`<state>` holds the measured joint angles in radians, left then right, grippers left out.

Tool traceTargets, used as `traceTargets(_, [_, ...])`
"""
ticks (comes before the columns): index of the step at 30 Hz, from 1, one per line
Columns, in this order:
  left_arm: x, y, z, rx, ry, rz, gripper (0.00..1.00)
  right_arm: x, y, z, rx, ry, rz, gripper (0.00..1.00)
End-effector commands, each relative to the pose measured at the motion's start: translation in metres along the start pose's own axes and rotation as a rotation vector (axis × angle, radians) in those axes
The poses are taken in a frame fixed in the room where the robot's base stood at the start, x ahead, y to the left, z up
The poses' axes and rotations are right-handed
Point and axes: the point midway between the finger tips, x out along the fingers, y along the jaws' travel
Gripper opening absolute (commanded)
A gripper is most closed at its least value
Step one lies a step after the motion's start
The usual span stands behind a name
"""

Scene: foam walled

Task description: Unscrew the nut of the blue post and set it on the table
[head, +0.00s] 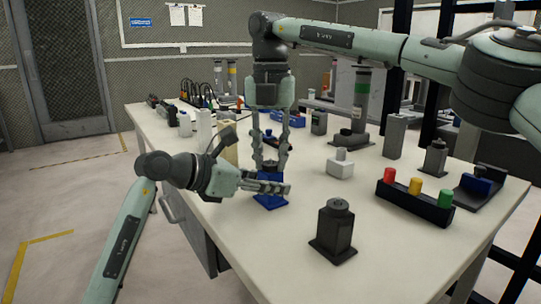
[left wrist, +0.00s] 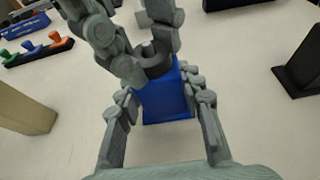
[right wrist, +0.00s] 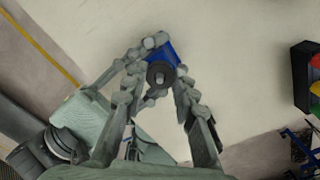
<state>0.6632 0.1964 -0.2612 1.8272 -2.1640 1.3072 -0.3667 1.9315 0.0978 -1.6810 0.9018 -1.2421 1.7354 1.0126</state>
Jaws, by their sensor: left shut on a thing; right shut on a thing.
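The blue post (head: 270,203) stands upright on its square base near the table's left edge. My left gripper (head: 272,187) reaches in low from the left and is shut on the post, one finger on each side in the left wrist view (left wrist: 165,98). The dark grey nut (right wrist: 160,75) is a ring at the top of the post. My right gripper (head: 270,165) points straight down and is shut on the nut. The nut also shows in the left wrist view (left wrist: 152,62), partly hidden by the right fingers. I cannot tell whether its thread is still engaged.
On the table (head: 280,260), a dark post (head: 335,228) stands at front right. A bar with red, yellow and green buttons (head: 415,202) and a white block (head: 340,165) stand to the right. Several parts crowd the back. The table front left of the dark post is clear.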

Motion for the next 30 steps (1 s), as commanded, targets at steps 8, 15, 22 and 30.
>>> traceTargets(8, [0.0003, -0.0006, -0.0001, 0.000, 0.000, -0.002, 0.00, -0.0003, 0.0004, -0.0004, -0.729, 0.001, 0.001, 0.00])
traceTargets(15, [0.0003, -0.0006, -0.0002, 0.000, 0.000, -0.002, 0.00, -0.0006, 0.0004, -0.0007, -1.361, 0.001, 0.001, 0.00])
traceTargets(22, [0.0003, -0.0005, -0.0002, 0.000, 0.000, -0.001, 0.00, -0.0011, 0.0003, -0.0008, -1.964, 0.001, 0.001, 0.00])
traceTargets(30, [0.0003, -0.0004, -0.0002, 0.000, 0.001, -0.001, 0.00, -0.0019, 0.0001, -0.0008, -2.669, 0.000, 0.000, 0.00])
